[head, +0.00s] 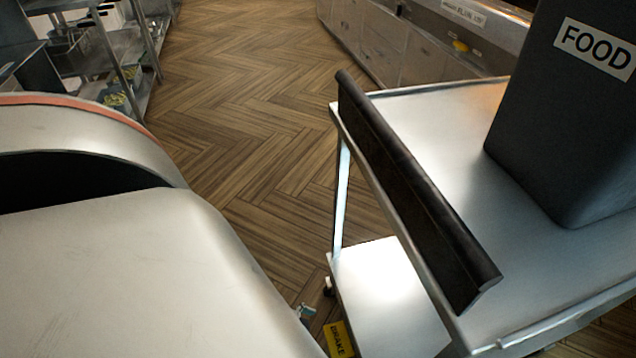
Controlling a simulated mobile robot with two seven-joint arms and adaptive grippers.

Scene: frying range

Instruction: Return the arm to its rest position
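Neither of my grippers shows in the head view. I cannot see what pose the arms are in or whether the grippers hold anything.
A metal cart (440,125) with a black handle bar (410,185) stands at right, bearing a dark bin (560,120) labelled FOOD. Its lower shelf (385,300) looks empty; a yellow BRAKE tag (338,340) is beside it. Wooden floor (240,100) lies clear between metal shelving (130,50) and a counter (400,45).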

